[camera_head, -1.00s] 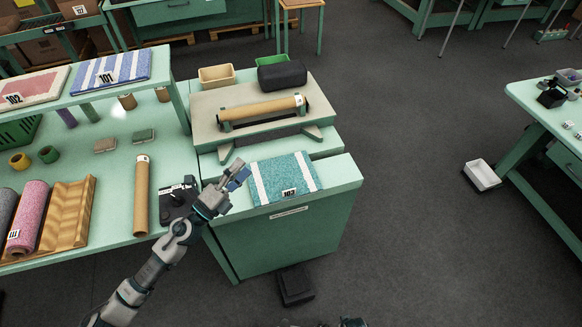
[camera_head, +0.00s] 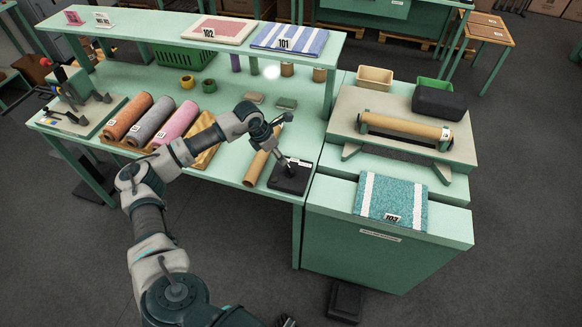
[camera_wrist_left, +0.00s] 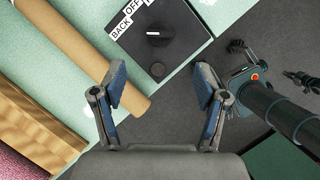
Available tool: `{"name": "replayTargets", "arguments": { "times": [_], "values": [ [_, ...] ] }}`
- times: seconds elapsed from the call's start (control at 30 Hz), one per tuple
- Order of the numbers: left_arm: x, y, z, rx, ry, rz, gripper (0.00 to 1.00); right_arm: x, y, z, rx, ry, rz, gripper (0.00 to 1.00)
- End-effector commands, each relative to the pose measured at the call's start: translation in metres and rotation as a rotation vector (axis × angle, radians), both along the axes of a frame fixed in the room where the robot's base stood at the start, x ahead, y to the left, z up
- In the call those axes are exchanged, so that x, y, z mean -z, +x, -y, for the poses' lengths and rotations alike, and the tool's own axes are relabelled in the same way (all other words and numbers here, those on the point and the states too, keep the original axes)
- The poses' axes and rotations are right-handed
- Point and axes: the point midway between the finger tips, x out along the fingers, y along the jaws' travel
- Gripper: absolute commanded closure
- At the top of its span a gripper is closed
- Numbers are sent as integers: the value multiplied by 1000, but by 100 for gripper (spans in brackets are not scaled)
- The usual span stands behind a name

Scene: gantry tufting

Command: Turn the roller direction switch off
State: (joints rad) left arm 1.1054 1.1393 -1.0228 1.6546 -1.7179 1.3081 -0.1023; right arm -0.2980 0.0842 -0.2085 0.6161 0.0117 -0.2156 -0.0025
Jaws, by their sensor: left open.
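The roller direction switch is a dark box (camera_head: 290,177) at the right end of the long green table. In the left wrist view the box (camera_wrist_left: 185,25) carries a round black knob (camera_wrist_left: 160,38) and white labels. BACK and OFF are readable; another label is cut off at the top edge. The knob's white mark lies on its left side, toward BACK. My left gripper (camera_head: 284,157) is above the box. In the left wrist view my left gripper (camera_wrist_left: 159,92) is open and empty, its fingers apart and below the knob. My right gripper cannot be made out clearly.
A cardboard tube (camera_head: 262,155) lies left of the box. Rolled pink carpet (camera_head: 176,123) and a wooden rack are further left. Right of it stands a green cabinet (camera_head: 375,255) with teal sample 103 (camera_head: 390,200) and a roller (camera_head: 405,128). A black pedal (camera_head: 345,300) is on the floor.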

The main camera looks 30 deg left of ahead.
Motion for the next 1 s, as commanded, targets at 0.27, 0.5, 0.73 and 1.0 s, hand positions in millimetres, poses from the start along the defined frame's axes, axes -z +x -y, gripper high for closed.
{"name": "replayTargets", "arguments": {
  "times": [0.27, 0.5, 0.73, 1.0],
  "values": [
    [63, 21, 12, 0, -5, -3, 27, -7, 1, -1, 1, -2, -1, 100],
    [98, 34, 20, 0, -4, -1, 27, -9, 1, -2, 2, -1, -1, 100],
    [108, 37, 23, 1, -3, 1, 27, -10, 1, -2, 2, -1, 0, 100],
    [108, 37, 22, 0, -3, 1, 45, -9, 1, -2, 2, 0, 0, 100]
  ]
}}
